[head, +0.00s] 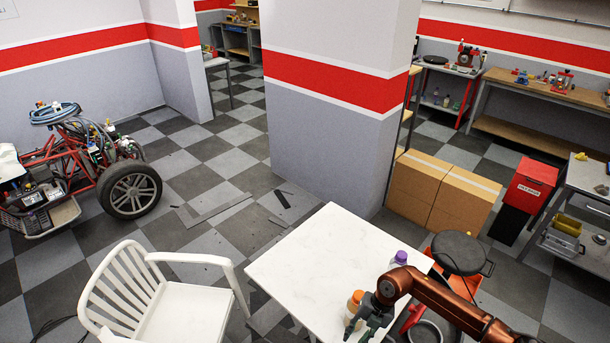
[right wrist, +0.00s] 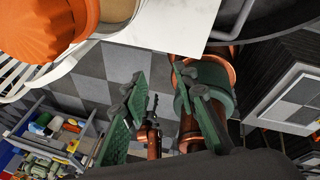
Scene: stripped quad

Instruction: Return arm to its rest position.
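My right arm (head: 440,297) comes in from the right over the white table (head: 305,262). Its gripper (head: 362,325) is at the table's near right part, beside a jar with an orange lid (head: 355,300). In the right wrist view the two green fingers (right wrist: 158,75) stand apart with nothing held between them. The orange lid (right wrist: 40,30) shows large and close at the upper left there, outside the fingers.
A purple-capped bottle (head: 400,258) stands at the table's right edge, near my right arm. Cardboard boxes (head: 445,192) stand behind.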

